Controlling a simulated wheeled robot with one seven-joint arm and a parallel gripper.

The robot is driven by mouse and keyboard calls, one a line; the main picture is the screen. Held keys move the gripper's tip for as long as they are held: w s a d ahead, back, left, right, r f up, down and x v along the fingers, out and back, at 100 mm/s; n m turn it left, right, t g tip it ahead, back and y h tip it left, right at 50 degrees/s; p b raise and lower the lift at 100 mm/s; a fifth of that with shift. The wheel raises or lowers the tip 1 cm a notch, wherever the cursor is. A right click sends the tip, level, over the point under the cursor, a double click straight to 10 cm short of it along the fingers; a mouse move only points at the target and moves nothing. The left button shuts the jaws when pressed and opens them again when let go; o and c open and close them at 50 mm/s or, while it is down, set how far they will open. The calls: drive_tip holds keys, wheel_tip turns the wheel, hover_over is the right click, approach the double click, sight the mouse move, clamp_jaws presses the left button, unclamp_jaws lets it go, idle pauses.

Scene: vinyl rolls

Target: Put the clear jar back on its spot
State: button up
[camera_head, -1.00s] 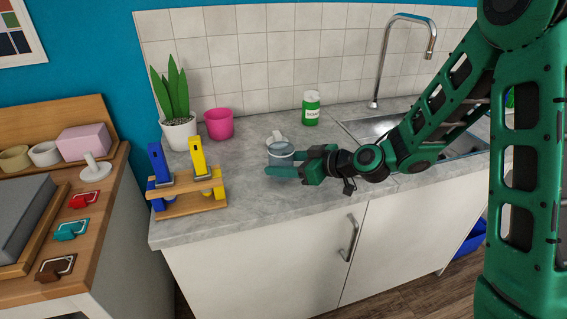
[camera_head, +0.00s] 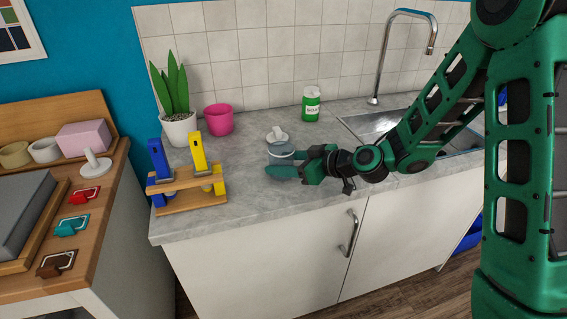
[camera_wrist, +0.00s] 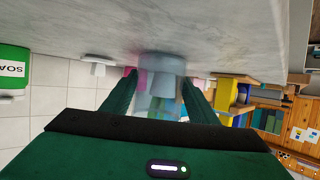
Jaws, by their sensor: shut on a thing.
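The clear jar (camera_head: 281,151) is a small see-through vessel with a pale rim, upright over the grey counter in the head view. My gripper (camera_head: 284,166) is shut on it from the front right. In the wrist view the jar (camera_wrist: 160,78) sits between the two green fingers of my gripper (camera_wrist: 160,98). I cannot tell whether its base touches the counter. A white knobbed piece (camera_head: 277,136) lies on the counter just behind the jar; it also shows in the wrist view (camera_wrist: 97,61).
The wooden rack (camera_head: 190,198) with blue and yellow tools stands to the left. A potted plant (camera_head: 180,128), a pink pot (camera_head: 219,120) and a green soap can (camera_head: 311,105) stand behind. The sink (camera_head: 375,125) is at right. The counter (camera_head: 250,196) is clear in front.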

drive_tip(key=shift+f, duration=0.15)
drive_tip(key=o, duration=1.9)
drive_tip(key=shift+s+d, duration=0.85)
drive_tip(key=shift+d, duration=0.35)
drive_tip(key=shift+s+d, duration=0.9)
drive_tip(key=shift+d, duration=0.35)
drive_tip(key=shift+s+d, duration=0.85)
drive_tip(key=shift+d, duration=0.35)
drive_tip(key=shift+s, duration=0.1)
